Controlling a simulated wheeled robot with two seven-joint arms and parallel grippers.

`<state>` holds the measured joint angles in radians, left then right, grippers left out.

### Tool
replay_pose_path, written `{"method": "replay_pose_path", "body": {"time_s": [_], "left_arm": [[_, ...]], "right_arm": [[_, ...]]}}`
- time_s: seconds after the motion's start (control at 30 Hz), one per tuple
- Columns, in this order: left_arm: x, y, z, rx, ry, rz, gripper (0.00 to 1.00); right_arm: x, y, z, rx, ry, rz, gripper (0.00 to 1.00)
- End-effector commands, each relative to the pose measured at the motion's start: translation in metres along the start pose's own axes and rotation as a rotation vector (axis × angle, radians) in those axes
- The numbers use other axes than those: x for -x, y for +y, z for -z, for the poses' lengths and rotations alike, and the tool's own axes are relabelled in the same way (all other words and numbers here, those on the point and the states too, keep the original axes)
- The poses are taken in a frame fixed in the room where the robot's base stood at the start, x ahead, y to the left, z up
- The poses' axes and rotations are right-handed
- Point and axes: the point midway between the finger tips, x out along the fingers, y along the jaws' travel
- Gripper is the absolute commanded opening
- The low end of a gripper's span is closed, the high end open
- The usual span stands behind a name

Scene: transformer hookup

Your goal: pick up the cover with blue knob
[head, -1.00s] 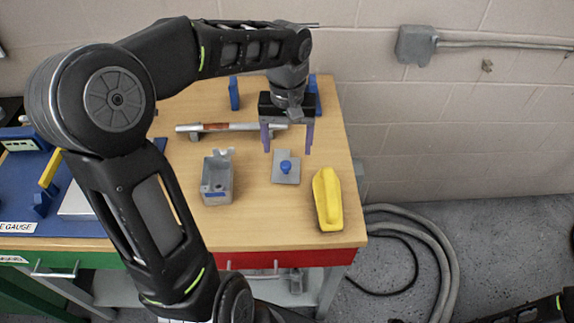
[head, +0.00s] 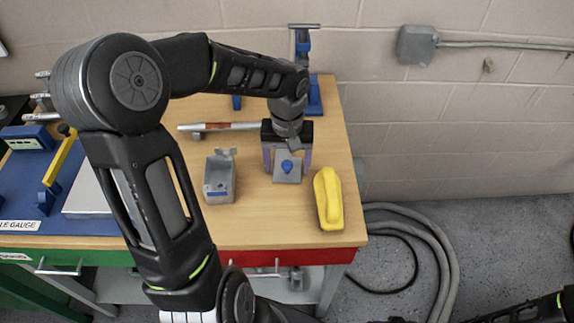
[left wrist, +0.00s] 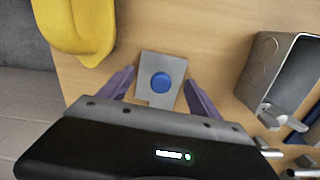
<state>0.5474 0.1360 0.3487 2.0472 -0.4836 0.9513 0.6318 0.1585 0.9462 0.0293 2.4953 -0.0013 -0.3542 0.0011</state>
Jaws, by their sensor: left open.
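The cover is a flat grey plate (head: 287,179) with a round blue knob (head: 287,166), lying on the wooden table. In the left wrist view the cover (left wrist: 148,64) and its knob (left wrist: 161,82) show between the fingers. My left gripper (head: 288,169) is open, its purple fingers on either side of the cover; in the left wrist view the gripper (left wrist: 160,85) shows nothing held. I cannot tell whether the fingers touch the plate or table. My right gripper is not in view.
A grey open box (head: 219,180) stands left of the cover, and a yellow object (head: 328,199) lies to its right. A metal bar (head: 217,127) lies behind. A blue stand (head: 313,95) is at the back. Table space in front of the cover is clear.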

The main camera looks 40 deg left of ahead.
Motion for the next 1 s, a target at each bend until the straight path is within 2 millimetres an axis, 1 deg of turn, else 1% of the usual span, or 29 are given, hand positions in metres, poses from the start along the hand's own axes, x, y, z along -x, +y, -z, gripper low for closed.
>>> {"method": "replay_pose_path", "body": {"time_s": [0.53, 1.0], "left_arm": [[0.0003, 0.0000, 0.0001, 0.000, 0.001, 0.000, 0.73], [0.0004, 0.0000, 0.0001, -0.001, 0.001, 0.000, 0.34]], "right_arm": [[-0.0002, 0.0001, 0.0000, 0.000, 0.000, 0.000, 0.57], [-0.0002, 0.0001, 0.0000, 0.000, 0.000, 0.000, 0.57]]}}
